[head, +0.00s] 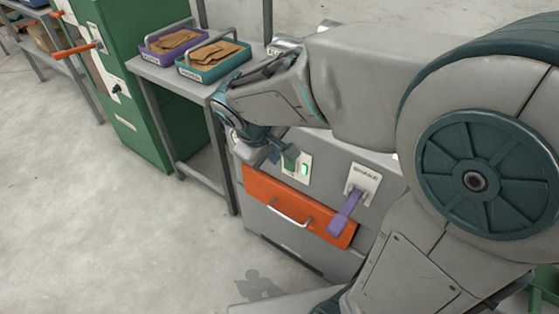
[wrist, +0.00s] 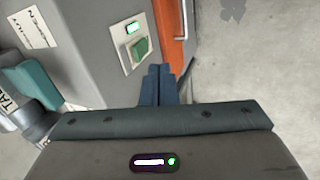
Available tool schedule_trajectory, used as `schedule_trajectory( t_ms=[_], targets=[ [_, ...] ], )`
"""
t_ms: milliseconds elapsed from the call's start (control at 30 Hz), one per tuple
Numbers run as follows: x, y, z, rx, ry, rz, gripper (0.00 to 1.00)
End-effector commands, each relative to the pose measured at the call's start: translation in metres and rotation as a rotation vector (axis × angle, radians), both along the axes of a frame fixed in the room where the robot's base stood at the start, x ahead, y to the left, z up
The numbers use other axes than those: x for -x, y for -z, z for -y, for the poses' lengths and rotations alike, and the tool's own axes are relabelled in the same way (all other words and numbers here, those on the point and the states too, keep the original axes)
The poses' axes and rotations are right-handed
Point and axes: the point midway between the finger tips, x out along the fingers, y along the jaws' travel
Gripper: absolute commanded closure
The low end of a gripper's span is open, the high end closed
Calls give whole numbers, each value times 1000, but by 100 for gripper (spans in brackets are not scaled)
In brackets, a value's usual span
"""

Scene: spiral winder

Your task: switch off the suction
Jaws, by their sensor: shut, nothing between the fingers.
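A green switch (head: 290,160) sits on a pale plate on the front of the grey machine, beside a lit green lamp (head: 305,168). The switch also shows in the wrist view (wrist: 141,48), with the lamp (wrist: 132,28) above it; I cannot read any label for it. My gripper (head: 274,156) is close to the switch, on its left in the head view. In the wrist view my gripper (wrist: 158,70) is shut and empty, its fingertips just below the plate; I cannot tell whether they touch the machine.
A purple lever (head: 346,214) hangs from a labelled plate right of the switch. An orange drawer front (head: 268,190) with a pale handle lies below. A grey table (head: 163,76) with purple and teal trays stands behind left, beside a green cabinet (head: 118,62). The floor at left is clear.

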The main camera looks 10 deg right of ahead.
Motion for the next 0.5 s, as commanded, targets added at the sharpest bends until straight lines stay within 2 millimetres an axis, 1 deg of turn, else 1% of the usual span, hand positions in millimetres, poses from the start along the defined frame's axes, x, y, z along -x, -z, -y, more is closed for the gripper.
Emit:
schedule_trajectory(
  t_ms=[33, 133, 300, 500],
  targets=[
    [-4, 15, -6, 14, -26, -1, 100],
    [-9, 23, -13, 35, -59, 1, 100],
    [-13, 27, -18, 49, -83, 3, 100],
    [-13, 26, -18, 50, -84, 3, 100]
  ],
)
